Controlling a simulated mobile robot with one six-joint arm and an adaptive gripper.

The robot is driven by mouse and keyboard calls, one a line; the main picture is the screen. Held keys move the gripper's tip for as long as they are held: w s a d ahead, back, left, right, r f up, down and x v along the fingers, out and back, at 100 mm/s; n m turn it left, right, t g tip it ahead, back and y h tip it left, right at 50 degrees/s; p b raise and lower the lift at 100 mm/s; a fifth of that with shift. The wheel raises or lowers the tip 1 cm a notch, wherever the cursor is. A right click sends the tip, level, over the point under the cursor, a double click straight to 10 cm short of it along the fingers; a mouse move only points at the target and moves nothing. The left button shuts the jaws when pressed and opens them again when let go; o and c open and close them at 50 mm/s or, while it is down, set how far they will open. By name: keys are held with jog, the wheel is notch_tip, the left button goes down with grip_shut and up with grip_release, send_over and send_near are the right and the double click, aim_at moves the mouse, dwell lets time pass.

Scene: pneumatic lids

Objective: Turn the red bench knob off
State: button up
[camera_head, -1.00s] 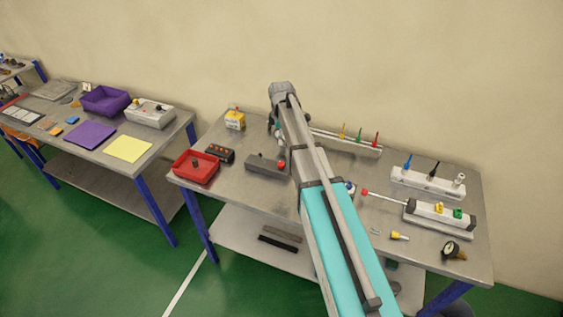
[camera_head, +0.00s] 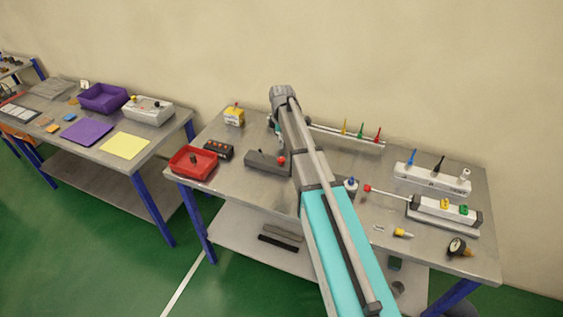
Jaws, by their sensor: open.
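A red round knob (camera_head: 281,160) sits at the right end of a low dark grey block (camera_head: 262,161) on the middle bench, just left of my arm. A row of upright levers on a rail at the back includes a red one (camera_head: 378,135). A red ball on a rod (camera_head: 367,188) lies to the right of my arm. I cannot tell from the picture alone which of these is the bench knob. My gripper (camera_head: 274,124) is mostly hidden behind my wrist, above the back of the bench. It is open, apart from the red round knob, and nothing shows in it.
White manifolds (camera_head: 431,180), a cylinder (camera_head: 444,210) and a gauge (camera_head: 457,246) stand on the right. A wall is behind.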

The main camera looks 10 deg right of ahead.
aim_at(281, 159)
jog(key=shift+f+b, duration=4.4)
jog(key=shift+f, duration=0.3)
grip_shut()
